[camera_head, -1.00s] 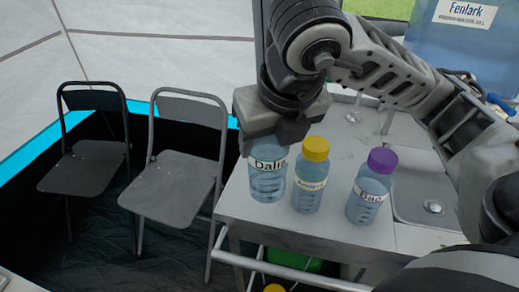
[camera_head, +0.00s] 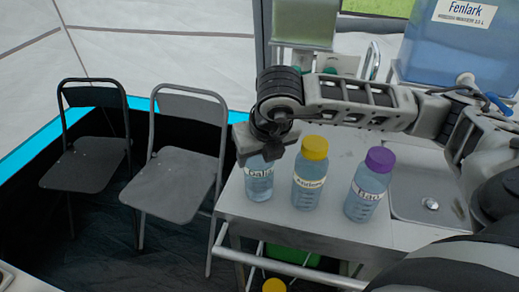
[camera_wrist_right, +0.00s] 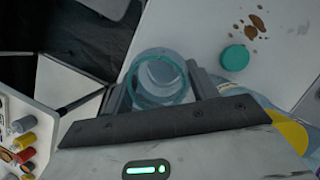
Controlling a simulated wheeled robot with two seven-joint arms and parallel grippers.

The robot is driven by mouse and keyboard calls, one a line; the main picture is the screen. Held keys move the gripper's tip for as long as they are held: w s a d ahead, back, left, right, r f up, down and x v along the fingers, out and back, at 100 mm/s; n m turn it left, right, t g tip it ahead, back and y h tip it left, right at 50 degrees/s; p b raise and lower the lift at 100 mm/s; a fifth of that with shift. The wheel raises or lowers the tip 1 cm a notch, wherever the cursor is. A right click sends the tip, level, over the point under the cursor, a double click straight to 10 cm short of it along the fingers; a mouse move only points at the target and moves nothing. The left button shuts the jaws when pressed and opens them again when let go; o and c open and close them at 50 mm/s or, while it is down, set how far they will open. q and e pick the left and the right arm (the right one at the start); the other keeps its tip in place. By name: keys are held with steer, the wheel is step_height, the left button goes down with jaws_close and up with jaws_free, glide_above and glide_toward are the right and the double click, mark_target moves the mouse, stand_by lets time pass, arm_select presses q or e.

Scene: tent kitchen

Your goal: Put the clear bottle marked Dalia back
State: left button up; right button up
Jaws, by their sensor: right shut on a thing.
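The clear bottle marked Dalia (camera_head: 259,182) is at the left end of the row of bottles, upright, over the left edge area of the grey counter (camera_head: 283,229). My right gripper (camera_head: 266,150) is shut on its top from above. In the right wrist view the bottle (camera_wrist_right: 160,72) is between the two fingers (camera_wrist_right: 161,98), its round mouth open with no cap on. I cannot tell whether its base touches the counter. My left gripper is not in view.
A yellow-capped bottle (camera_head: 309,177) stands just right of it, then a purple-capped bottle (camera_head: 368,187) and a sink (camera_head: 429,202). A teal cap (camera_wrist_right: 235,57) lies on a pale surface. A blue Fenlark container (camera_head: 452,50) is behind. Two folding chairs (camera_head: 175,180) (camera_head: 85,160) stand left.

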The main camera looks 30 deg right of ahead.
steer(key=shift+f, duration=0.1)
steer(key=o, duration=1.1)
steer(key=shift+o, duration=0.2)
steer(key=v, duration=1.2)
